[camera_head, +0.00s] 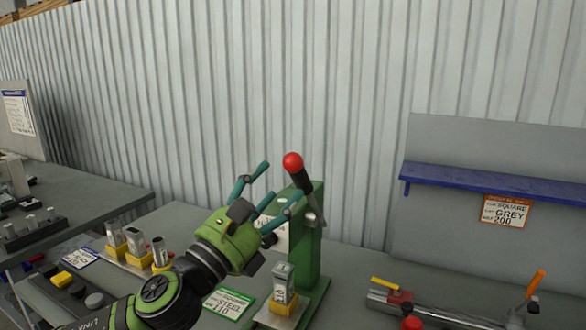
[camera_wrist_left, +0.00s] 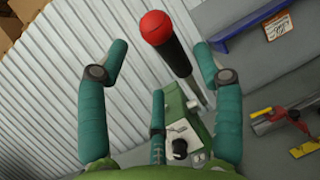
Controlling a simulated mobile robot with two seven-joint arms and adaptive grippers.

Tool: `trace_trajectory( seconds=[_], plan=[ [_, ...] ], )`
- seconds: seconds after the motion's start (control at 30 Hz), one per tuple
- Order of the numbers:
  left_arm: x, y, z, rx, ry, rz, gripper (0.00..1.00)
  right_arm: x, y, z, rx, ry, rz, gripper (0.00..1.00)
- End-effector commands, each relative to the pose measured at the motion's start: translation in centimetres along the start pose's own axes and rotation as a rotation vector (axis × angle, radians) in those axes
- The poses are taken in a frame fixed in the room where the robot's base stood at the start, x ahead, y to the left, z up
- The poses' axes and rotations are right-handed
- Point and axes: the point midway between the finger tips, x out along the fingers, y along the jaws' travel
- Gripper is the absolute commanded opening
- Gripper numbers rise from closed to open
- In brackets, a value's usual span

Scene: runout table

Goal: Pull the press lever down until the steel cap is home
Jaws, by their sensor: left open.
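The green press (camera_head: 309,235) stands on the table with its lever (camera_head: 302,181) raised, a black shaft with a red ball knob (camera_head: 292,162) on top. In the left wrist view the knob (camera_wrist_left: 155,27) and shaft (camera_wrist_left: 177,56) show beyond and between my spread fingers. My left gripper (camera_head: 274,190) is open and empty, just left of the lever; I see no contact. A grey workpiece (camera_head: 283,277) stands upright in a yellow holder (camera_head: 283,302) at the press base. I cannot make out clearly whether a cap sits on it. My right gripper is out of view.
Several grey pieces in yellow holders (camera_head: 161,260) stand on the left of the table. A green STEEL card (camera_head: 228,303) lies left of the press. A red clamp tool (camera_head: 400,300) lies at right. A blue shelf (camera_head: 490,183) hangs on the back panel.

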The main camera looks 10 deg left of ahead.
Motion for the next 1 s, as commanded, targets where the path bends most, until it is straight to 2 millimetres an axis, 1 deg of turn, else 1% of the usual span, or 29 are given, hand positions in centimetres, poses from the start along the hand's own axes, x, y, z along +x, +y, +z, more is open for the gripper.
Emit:
trace_trajectory(
  seconds=[0.03,0.1,0.2,0.33,0.5,0.73,0.77,0.8,0.87,0.9,0.93,1.0],
  plan=[
    [0.9,0.0,0.3,-0.004,-0.001,0.000,0.67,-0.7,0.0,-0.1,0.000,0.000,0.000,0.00],
    [2.0,0.0,0.4,-0.006,-0.001,0.001,0.67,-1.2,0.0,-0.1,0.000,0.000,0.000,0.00],
    [3.6,0.0,0.5,-0.007,-0.001,0.001,0.67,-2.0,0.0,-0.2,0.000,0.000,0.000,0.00],
    [5.2,0.0,0.3,-0.009,0.000,0.002,0.67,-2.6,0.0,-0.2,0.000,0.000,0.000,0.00],
    [6.2,0.0,0.1,-0.007,0.001,0.002,0.67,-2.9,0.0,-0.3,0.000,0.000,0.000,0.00],
    [6.2,0.0,0.0,-0.007,0.000,0.002,0.67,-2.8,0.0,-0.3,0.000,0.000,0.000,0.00],
    [6.2,0.0,0.0,-0.007,0.000,0.002,0.63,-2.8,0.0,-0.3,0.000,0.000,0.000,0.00],
    [6.2,0.0,0.0,-0.008,0.000,0.002,0.47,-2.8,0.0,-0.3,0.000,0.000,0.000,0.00],
    [6.2,0.0,0.0,-0.008,0.001,0.002,0.23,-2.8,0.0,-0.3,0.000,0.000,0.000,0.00],
    [6.2,0.0,0.0,-0.008,0.001,0.002,0.07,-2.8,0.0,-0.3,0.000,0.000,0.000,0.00],
    [6.2,0.0,0.0,-0.008,0.001,0.002,0.00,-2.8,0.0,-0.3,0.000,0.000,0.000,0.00],
    [6.2,0.0,0.0,-0.009,0.000,0.002,0.00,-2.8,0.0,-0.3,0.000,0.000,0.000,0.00]
  ],
)
